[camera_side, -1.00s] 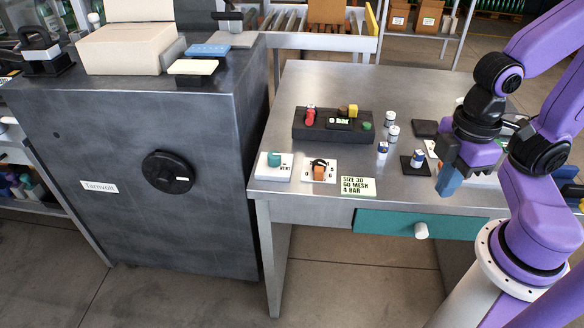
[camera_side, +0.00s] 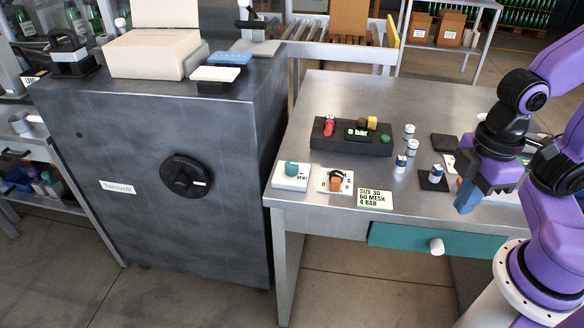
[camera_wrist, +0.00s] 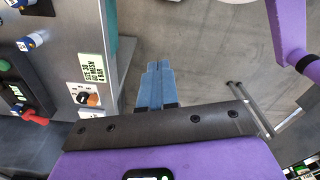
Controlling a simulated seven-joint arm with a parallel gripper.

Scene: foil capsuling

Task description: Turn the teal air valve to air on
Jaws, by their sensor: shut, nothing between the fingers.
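The teal air valve (camera_side: 291,168) is a small round knob on a white plate (camera_side: 289,183) at the table's front left corner. Dark lettering shows on the plate beside the knob, partly hidden and too small to read surely. My gripper (camera_side: 466,198) is at the right side of the table, pointing down, well apart from the valve. Its blue fingers are together and empty, as the wrist view also shows (camera_wrist: 155,84). I cannot make out the valve in the wrist view.
An orange dial (camera_side: 336,184) sits right of the valve, beside a green note (camera_side: 375,200) reading "SIZE 30 60 MESH 4 BAR". A black control box (camera_side: 350,143) showing "0 bar" stands behind. Several small jars (camera_side: 409,132) stand between it and my gripper. A dark cabinet (camera_side: 235,225) is at left.

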